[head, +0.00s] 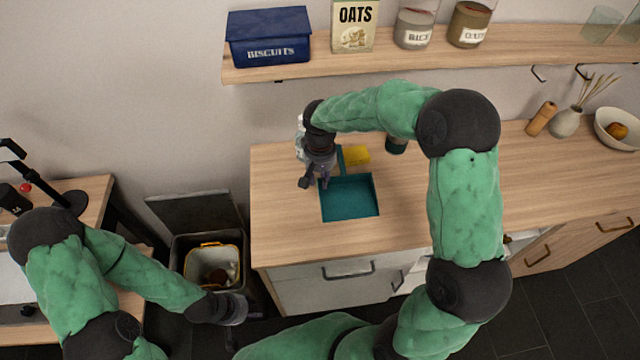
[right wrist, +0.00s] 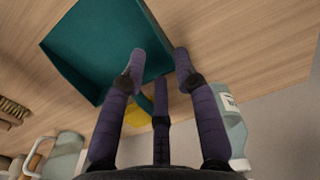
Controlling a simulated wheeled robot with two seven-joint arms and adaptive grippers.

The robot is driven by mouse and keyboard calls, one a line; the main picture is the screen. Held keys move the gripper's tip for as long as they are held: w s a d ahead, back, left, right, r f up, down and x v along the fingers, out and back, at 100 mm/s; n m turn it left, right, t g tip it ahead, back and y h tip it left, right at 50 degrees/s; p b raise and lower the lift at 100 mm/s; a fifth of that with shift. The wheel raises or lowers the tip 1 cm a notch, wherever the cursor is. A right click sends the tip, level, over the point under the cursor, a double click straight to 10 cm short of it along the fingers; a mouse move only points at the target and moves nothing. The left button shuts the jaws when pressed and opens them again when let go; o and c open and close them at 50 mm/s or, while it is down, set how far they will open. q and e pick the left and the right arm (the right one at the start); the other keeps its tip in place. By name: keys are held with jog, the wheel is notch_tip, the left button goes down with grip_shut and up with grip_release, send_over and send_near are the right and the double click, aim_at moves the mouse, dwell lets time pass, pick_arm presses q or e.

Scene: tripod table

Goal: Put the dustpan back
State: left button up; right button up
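The teal dustpan (head: 366,208) lies on the wooden counter, with its handle (head: 341,158) pointing back toward the wall. It also shows in the right wrist view (right wrist: 90,45). My right gripper (head: 314,184) is just left of the handle and pan, low over the counter. In the right wrist view its fingers (right wrist: 158,75) are spread, with nothing seen between the tips. The handle is partly hidden behind the fingers, and contact cannot be told. My left gripper (head: 236,308) is low at the left, away from the dustpan; its fingers are too unclear to judge.
A yellow sponge (head: 357,155) and a dark green cup (head: 396,145) stand behind the dustpan. A pale bottle (right wrist: 232,125) is close beside my right fingers. An open bin (head: 213,248) stands left of the counter (head: 285,215). A shelf (head: 385,48) with hooks (head: 540,74) runs above.

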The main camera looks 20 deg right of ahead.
jog(key=shift+r+p, duration=0.5)
jog(key=shift+r, duration=2.1)
